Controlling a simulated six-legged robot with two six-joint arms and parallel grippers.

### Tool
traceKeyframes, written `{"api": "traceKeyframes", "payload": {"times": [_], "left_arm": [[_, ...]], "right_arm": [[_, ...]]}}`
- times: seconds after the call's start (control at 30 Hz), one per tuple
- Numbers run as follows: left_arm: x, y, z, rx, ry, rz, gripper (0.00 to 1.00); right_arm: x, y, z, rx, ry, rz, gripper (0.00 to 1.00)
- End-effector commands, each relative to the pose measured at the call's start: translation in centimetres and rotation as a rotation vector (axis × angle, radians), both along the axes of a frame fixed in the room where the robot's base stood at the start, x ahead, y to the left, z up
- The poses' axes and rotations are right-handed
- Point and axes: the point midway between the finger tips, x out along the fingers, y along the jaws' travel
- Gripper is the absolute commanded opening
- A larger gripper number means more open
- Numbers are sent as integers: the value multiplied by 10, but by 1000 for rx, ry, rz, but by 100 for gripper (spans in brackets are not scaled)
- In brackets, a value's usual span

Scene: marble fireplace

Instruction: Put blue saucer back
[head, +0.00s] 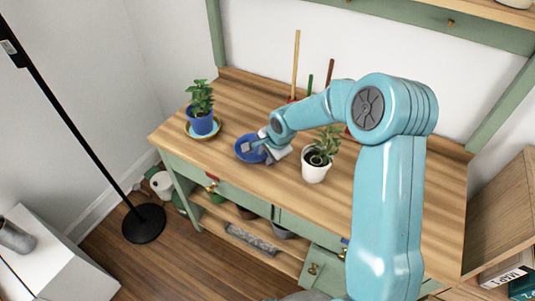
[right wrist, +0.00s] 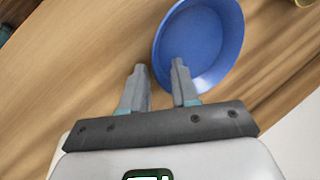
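The blue saucer (head: 242,151) lies on the wooden top of the green potting bench (head: 390,200), left of a white pot. It also shows in the right wrist view (right wrist: 205,42) as a shallow round dish. My right gripper (head: 262,146) is at the saucer's right side. In the right wrist view my right gripper (right wrist: 158,66) has its fingers apart, one over the saucer's inside and one outside the rim. The rim appears between them; I cannot tell whether they touch it. My left gripper is not in view.
A plant in a white pot (head: 314,171) stands close to my right arm. Long-handled tools (head: 295,65) stand at the back. A black floor lamp (head: 75,135) is at the left.

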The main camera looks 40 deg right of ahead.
Motion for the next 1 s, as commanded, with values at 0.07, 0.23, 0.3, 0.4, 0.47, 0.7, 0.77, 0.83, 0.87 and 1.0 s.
{"api": "traceKeyframes", "payload": {"times": [0.07, 0.23, 0.3, 0.4, 0.47, 0.7, 0.77, 0.83, 0.87, 1.0], "left_arm": [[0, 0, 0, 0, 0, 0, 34], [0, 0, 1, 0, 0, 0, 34], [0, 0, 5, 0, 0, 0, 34], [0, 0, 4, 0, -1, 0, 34], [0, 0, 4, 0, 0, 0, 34], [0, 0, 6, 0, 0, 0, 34], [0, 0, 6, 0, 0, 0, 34], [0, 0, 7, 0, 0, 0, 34], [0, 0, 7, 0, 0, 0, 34], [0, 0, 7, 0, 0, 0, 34]], "right_arm": [[0, 0, 0, 0, 0, 0, 28], [0, 0, 1, 0, 0, 0, 28], [0, 0, 4, 0, 0, 0, 28], [-3, -1, 14, -2, -3, -1, 28], [-8, -1, 25, -1, -4, -2, 28], [-29, -1, 78, -2, -5, -1, 28], [-33, 0, 89, -1, -4, -1, 28], [-37, -1, 99, -2, -3, 0, 28], [-39, -1, 103, -2, -3, 0, 28], [-43, 0, 113, 0, -1, 0, 28]]}}
